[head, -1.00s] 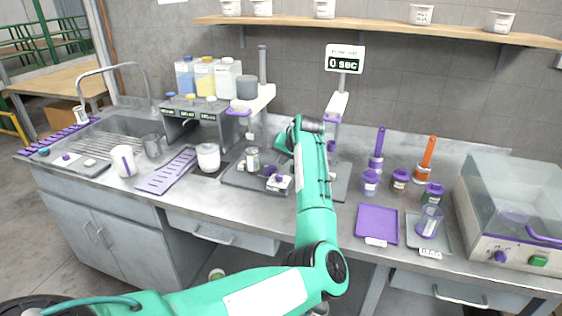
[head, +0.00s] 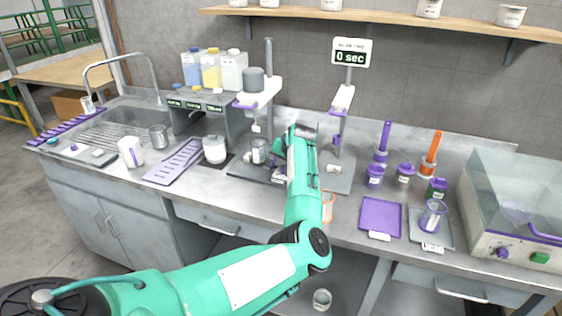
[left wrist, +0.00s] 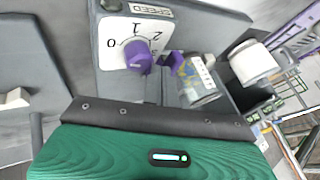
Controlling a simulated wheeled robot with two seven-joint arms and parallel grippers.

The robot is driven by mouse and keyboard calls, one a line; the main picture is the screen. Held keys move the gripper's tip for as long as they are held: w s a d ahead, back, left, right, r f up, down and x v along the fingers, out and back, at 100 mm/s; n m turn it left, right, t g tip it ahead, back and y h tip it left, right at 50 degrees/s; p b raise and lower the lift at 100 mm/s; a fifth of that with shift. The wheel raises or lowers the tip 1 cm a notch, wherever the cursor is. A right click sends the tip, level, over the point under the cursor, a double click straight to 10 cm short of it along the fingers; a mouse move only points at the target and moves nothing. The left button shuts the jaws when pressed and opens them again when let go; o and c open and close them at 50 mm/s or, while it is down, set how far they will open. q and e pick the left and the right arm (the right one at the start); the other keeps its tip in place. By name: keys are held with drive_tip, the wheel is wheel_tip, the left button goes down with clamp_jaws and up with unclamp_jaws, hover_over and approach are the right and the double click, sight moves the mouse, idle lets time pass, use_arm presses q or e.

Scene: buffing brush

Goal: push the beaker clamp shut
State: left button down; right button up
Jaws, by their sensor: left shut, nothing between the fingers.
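In the left wrist view a small purple clamp (left wrist: 172,62) shows beside a glass beaker (left wrist: 198,85), left of it; I cannot tell whether its jaws are closed around the glass. The beaker also shows in the head view (head: 259,151), on the grey stirrer plate. A white dial panel with a purple speed knob (left wrist: 138,56) is left of the clamp. My left gripper (left wrist: 160,125) is shut and empty, close in front of the dial and beaker. Its fingertips are hidden. In the head view my arm hides most of the clamp and dial. My right gripper is out of view.
A purple rack (head: 176,160) and white jar (head: 214,149) are left. A purple tray (head: 381,217), capped jars and a clear-walled machine (head: 510,210) are right.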

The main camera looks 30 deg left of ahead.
sight(269, 173)
use_arm(q)
drive_tip(key=a, duration=0.2)
drive_tip(key=s+a+p, duration=0.1)
drive_tip(key=a, duration=0.1)
drive_tip(key=shift+a, duration=0.25)
drive_tip(key=shift+d, duration=0.1)
drive_tip(key=shift+r, duration=0.1)
